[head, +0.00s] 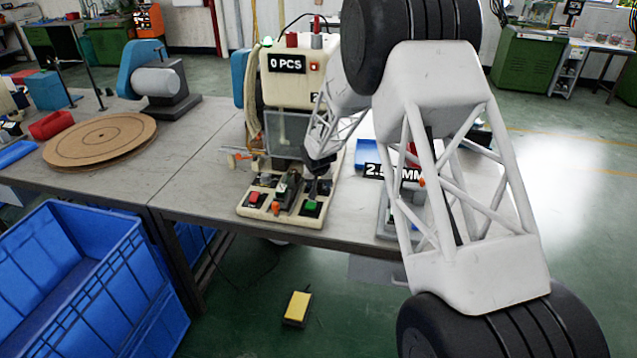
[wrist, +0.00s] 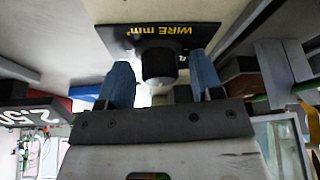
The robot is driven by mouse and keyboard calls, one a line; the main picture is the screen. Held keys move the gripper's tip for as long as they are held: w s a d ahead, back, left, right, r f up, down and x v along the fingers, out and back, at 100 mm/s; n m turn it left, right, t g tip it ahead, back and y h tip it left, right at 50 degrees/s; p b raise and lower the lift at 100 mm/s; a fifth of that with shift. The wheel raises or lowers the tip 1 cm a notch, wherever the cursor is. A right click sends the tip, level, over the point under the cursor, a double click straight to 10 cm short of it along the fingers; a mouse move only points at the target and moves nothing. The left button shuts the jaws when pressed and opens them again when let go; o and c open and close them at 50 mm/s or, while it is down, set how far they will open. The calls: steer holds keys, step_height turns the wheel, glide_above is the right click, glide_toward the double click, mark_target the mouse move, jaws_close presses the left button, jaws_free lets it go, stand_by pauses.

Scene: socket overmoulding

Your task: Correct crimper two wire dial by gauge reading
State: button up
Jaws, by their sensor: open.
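In the wrist view my gripper (wrist: 161,82) is open, with its two blue fingertips on either side of a black round dial (wrist: 158,62). I cannot tell whether either finger touches the dial. The dial sits under a black label plate reading "WIRE mm²" (wrist: 170,31), upside down in this view. A gauge display (wrist: 40,116) reading about 2.50 shows at the left; in the head view it (head: 385,172) is partly covered by my arm. The cream crimper (head: 292,90) with a "0 PCS" display stands on the bench. My arm hides the dial in the head view.
The crimper's front base carries red and green buttons (head: 311,206). A round wooden board (head: 100,139) and a blue-grey machine (head: 155,80) stand to the left on the bench (head: 190,170). Blue crates (head: 80,280) stand below, and a yellow pedal (head: 297,307) lies on the floor.

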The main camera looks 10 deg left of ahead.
steer(key=c, duration=0.9)
steer(key=shift+n, duration=0.6)
steer(key=shift+n+g+y, duration=0.5)
steer(key=shift+n+y, duration=0.5)
steer(key=shift+n, duration=1.3)
steer(key=shift+n+g+y, duration=0.3)
steer(key=shift+n+g, duration=0.15)
steer(key=shift+n, duration=1.05)
steer(key=shift+n+g+y, duration=0.3)
steer(key=shift+n+g, duration=0.15)
steer(key=shift+n, duration=1.05)
steer(key=o, duration=0.9)
